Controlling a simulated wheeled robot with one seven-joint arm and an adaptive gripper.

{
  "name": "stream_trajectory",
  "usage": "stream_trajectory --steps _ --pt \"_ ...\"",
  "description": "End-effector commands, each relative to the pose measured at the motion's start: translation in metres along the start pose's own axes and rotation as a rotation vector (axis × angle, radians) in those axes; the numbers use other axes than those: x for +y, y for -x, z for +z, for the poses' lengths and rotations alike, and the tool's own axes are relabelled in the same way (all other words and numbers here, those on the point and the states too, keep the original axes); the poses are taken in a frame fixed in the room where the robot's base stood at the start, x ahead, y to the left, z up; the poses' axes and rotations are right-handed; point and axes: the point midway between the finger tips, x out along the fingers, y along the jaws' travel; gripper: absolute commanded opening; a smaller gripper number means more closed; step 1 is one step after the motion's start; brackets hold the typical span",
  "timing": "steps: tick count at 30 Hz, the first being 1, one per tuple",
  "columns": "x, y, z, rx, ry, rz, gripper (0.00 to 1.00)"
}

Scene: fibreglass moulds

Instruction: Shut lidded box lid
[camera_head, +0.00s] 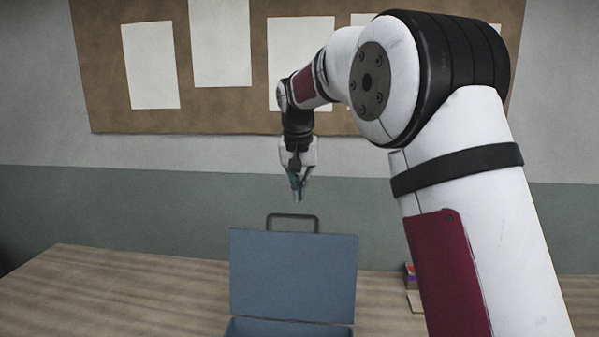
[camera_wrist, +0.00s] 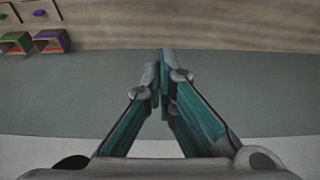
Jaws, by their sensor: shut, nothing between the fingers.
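A blue-grey lidded box stands on the wooden table, its lid (camera_head: 293,276) raised upright. A dark handle (camera_head: 292,216) sticks up from the lid's top edge. Only the upper edge of the box body (camera_head: 285,328) shows at the bottom of the head view. My gripper (camera_head: 298,200) is above the handle in the picture, apart from it, pointing down. In the wrist view my gripper (camera_wrist: 164,55) has its teal-padded fingers together with nothing between them. The box does not show clearly in the wrist view.
The wooden table (camera_head: 120,290) is clear left of the box. Small coloured items (camera_head: 409,275) sit right of the box, partly behind my arm. Small open-fronted boxes (camera_wrist: 50,40) show at the wrist view's upper left. A corkboard (camera_head: 220,110) with papers hangs behind.

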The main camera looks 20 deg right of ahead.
Motion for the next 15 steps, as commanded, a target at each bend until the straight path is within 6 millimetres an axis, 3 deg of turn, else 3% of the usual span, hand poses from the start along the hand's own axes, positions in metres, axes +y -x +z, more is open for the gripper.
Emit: stream_trajectory --steps 3,9,15 --pt "0.001 -0.021 0.002 -0.003 0.0 0.001 0.0" --pt "0.001 -0.006 0.029 0.001 0.0 -0.001 0.0" --pt "0.001 -0.005 0.038 0.0 0.0 0.0 0.0"
